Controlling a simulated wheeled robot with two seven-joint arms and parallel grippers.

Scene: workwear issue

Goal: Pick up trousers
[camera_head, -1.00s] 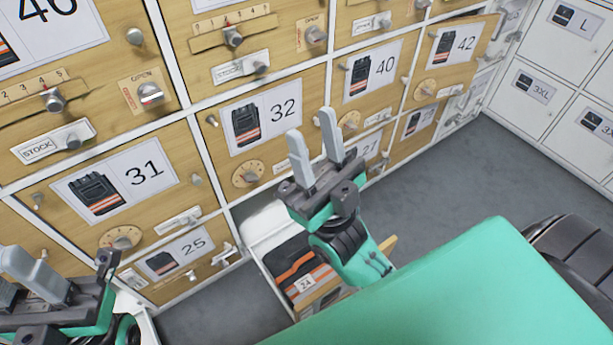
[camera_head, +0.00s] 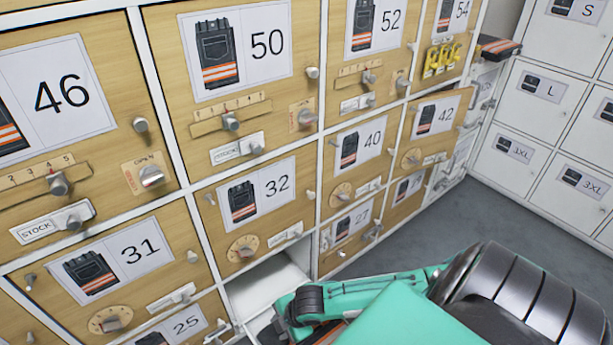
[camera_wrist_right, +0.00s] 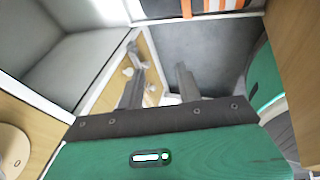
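Folded dark trousers with orange and pale stripes (camera_wrist_right: 225,6) show at the top edge of the right wrist view, only partly in frame. My right gripper (camera_wrist_right: 160,85) is open, with nothing between its two grey fingers, and the trousers lie beyond its fingertips, apart from them. In the head view my right arm reaches down to the bottom edge near the open compartment below door 32, and its fingers cannot be made out there. My left gripper is out of view.
The white open compartment (camera_head: 268,284) looks empty in its visible part. White lockers (camera_head: 540,90) stand at right. Grey floor (camera_head: 435,235) lies clear between.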

